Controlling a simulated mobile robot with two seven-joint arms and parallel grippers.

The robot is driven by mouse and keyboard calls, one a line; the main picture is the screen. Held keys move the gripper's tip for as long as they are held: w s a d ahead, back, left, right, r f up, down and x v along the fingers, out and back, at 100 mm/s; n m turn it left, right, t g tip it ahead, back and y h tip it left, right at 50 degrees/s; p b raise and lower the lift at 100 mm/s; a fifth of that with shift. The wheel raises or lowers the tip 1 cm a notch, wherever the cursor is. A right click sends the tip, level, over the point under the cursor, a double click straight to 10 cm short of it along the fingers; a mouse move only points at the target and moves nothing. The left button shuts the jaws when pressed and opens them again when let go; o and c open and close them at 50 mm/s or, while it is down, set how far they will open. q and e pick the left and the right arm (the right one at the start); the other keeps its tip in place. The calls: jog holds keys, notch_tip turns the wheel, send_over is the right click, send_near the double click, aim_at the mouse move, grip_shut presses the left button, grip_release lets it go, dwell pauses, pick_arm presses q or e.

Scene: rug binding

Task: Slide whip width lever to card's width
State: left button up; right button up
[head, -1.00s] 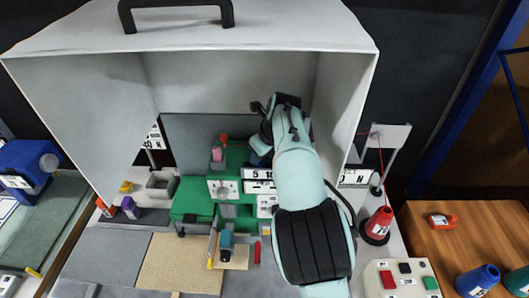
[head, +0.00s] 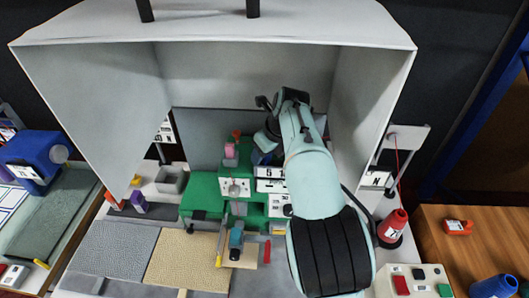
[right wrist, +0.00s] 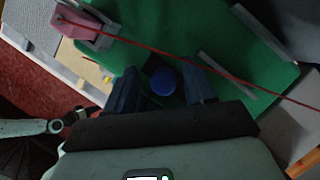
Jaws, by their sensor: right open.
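The green binding machine (head: 205,190) stands inside the grey hood, with white marked plates on its front. One plate (head: 268,172) carries a number scale, partly hidden by my right arm. My right gripper (head: 262,156) points down over the machine's right part. In the right wrist view its two blue fingers (right wrist: 163,72) are open, one on each side of a round blue knob (right wrist: 163,82) above the green surface. The knob looks like the lever's, but I cannot tell for sure. Contact is not visible. The card cannot be made out clearly. My left gripper is not in view.
A red thread (right wrist: 190,60) runs across the right wrist view, above the green surface. The hood (head: 95,110) walls the machine at both sides and above. A red cone (head: 391,226) and a button box (head: 415,281) stand right. Carpet samples (head: 185,262) lie front left.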

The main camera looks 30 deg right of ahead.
jog(key=a+v, duration=0.1)
jog(key=v, duration=1.1)
jog(key=shift+s+d+r+p, duration=0.2)
jog(key=shift+d+r+p, duration=0.1)
jog(key=shift+d+r, duration=0.15)
jog(key=shift+f, duration=0.15)
